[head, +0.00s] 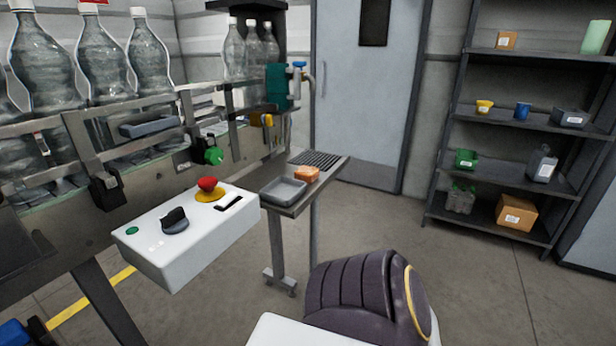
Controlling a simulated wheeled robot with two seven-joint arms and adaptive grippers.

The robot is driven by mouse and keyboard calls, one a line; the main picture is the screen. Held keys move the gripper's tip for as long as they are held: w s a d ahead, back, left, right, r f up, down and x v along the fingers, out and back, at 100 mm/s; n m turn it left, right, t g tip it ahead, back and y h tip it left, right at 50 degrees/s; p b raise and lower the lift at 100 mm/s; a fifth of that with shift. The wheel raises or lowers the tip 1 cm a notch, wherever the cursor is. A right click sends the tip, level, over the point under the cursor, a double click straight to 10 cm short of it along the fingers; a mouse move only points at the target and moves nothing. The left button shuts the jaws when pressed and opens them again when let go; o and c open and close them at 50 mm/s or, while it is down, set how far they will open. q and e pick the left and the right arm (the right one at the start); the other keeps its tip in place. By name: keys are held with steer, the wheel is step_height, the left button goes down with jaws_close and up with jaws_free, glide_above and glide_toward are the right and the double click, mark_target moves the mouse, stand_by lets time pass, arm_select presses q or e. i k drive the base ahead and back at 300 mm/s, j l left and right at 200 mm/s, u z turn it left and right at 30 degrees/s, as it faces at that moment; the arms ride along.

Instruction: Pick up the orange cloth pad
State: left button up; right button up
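The orange cloth pad (306,173) lies on a small metal side shelf (325,178) at the end of the bottle line, near the middle of the head view. It looks like a small folded block with a paler side. It sits just behind and to the right of a grey tray (284,190), between the tray and a dark slatted grate (315,159). Nothing covers the pad from above. Neither of my grippers shows in the head view, so their opening and place are hidden.
A white control box (190,240) with a red emergency button (208,184) stands in front left of the shelf. The bottle machine (130,165) fills the left. A dark rack (510,130) with small containers stands at the right. Grey floor (385,222) lies open between.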

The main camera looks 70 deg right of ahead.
mark_target(309, 175)
steer(key=z, duration=2.35)
